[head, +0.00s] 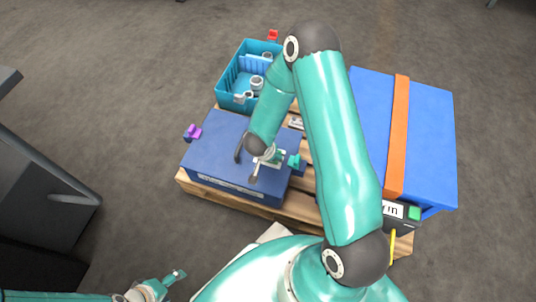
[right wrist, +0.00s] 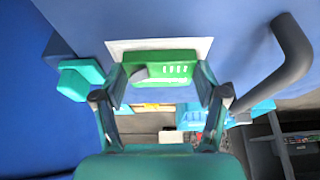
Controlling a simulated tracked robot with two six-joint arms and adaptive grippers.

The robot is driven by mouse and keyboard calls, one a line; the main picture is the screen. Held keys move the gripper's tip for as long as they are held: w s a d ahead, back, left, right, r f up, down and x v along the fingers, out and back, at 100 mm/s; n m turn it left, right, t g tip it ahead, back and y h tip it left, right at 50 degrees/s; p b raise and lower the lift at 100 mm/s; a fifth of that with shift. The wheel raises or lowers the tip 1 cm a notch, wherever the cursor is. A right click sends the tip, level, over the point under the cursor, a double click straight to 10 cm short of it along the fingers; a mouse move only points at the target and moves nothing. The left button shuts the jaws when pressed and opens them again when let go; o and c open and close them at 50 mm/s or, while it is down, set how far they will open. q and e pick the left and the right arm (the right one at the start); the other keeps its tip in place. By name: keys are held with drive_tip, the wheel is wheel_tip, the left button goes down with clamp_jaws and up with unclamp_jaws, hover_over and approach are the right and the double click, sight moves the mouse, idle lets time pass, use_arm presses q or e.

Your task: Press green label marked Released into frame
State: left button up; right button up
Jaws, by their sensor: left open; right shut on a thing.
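In the right wrist view a green label (right wrist: 165,68) with white marks sits between the fingertips of my right gripper (right wrist: 160,82), which is shut on it. A pale rectangular frame (right wrist: 125,45) lies on the blue surface right behind the label. The label overlaps the frame in the picture; I cannot tell whether it is pressed in. In the head view my right gripper (head: 267,168) is over the near right part of the dark blue case (head: 215,150), and the label is mostly hidden. My left gripper (head: 172,281) is open and empty at the bottom left, off the pallet.
The case stands on a wooden pallet (head: 240,201). A dark handle (right wrist: 283,65) and a teal block (right wrist: 80,78) flank the frame. A teal crate (head: 226,88) with parts is behind. A blue box (head: 430,130) with an orange strap (head: 398,130) is at right.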

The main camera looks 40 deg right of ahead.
drive_tip(key=o, duration=1.1)
drive_tip(key=shift+r, duration=0.1)
drive_tip(key=shift+r+p, duration=3.45)
drive_tip(key=shift+p, duration=0.3)
drive_tip(key=shift+c, duration=0.3)
clamp_jaws()
